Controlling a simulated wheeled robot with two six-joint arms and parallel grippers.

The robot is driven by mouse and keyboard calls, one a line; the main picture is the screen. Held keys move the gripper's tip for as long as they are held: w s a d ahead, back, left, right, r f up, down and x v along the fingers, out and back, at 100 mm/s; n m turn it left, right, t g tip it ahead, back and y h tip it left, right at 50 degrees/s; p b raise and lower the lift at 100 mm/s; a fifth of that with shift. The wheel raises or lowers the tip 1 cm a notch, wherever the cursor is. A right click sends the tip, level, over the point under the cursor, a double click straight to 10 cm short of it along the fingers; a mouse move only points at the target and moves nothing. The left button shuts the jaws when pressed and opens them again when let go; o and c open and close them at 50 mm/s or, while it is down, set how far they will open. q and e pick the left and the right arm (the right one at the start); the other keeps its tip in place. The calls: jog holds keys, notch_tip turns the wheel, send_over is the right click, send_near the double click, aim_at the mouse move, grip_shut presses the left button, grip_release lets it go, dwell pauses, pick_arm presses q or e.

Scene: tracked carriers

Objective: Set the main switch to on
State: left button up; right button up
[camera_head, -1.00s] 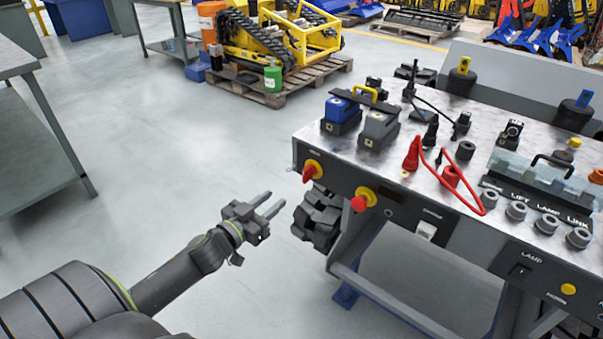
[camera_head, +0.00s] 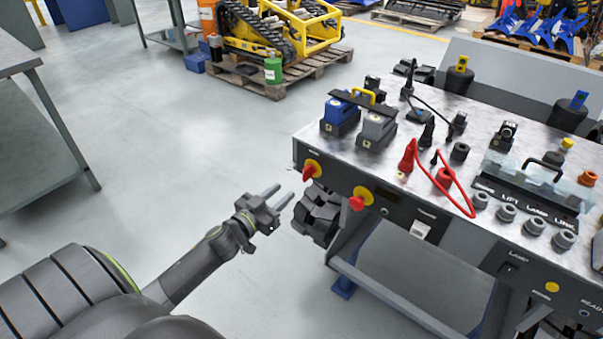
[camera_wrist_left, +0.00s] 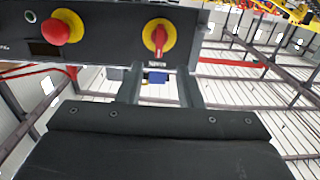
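The main switch (camera_head: 311,169) is a red rotary handle on a yellow disc at the left end of the console's front panel. In the left wrist view the main switch (camera_wrist_left: 158,38) shows its red handle roughly upright in that picture. My left gripper (camera_head: 282,194) is in front of the panel, just left of and below the switch, apart from it. Its two fingers are spread with nothing between them. In the left wrist view the open gripper (camera_wrist_left: 160,90) points toward the switch, which lies beyond the gap between the fingers.
A red mushroom button (camera_head: 357,202) on a yellow disc sits right of the switch. The console top (camera_head: 310,135) carries battery-like blocks and a red cable. The floor at left is clear.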

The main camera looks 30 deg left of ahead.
aim_at(303, 176)
pick_arm(q)
jog(key=w, duration=0.3)
jog(key=w+p, duration=0.1)
jog(key=w, duration=0.5)
jog(key=shift+d+p, duration=0.4)
pick_arm(e)
jog(key=shift+s+r, duration=0.25)
jog(key=shift+s, duration=0.65)
pick_arm(q)
jog(key=shift+c, duration=0.3)
grip_shut()
